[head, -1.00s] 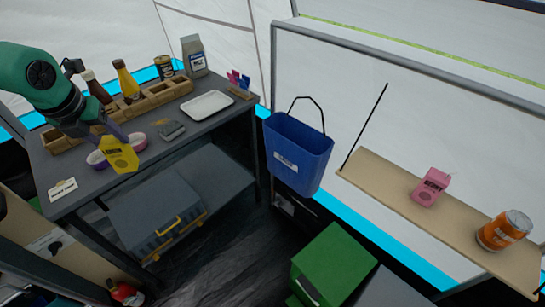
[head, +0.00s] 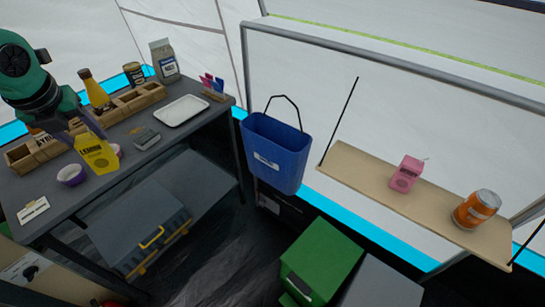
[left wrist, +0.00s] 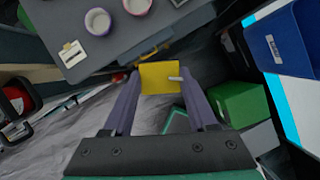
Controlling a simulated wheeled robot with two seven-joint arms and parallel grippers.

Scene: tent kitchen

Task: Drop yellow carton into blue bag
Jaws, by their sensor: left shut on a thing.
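The yellow carton (head: 95,153), with dark lettering on its face, is held by my left gripper (head: 84,128) above the left table's front part. In the left wrist view the carton (left wrist: 160,76) sits between the two purple fingers (left wrist: 158,88), with a pale spout on its right. The blue bag (head: 278,157) hangs by a dark handle in the middle of the head view, open at the top, well to the right of the carton. It also shows at the upper right of the left wrist view (left wrist: 283,42). My right gripper is in neither view.
A shelf (head: 432,215) at right holds a pink carton (head: 405,174) and an orange can (head: 477,209). A green box (head: 322,258) stands below the bag.

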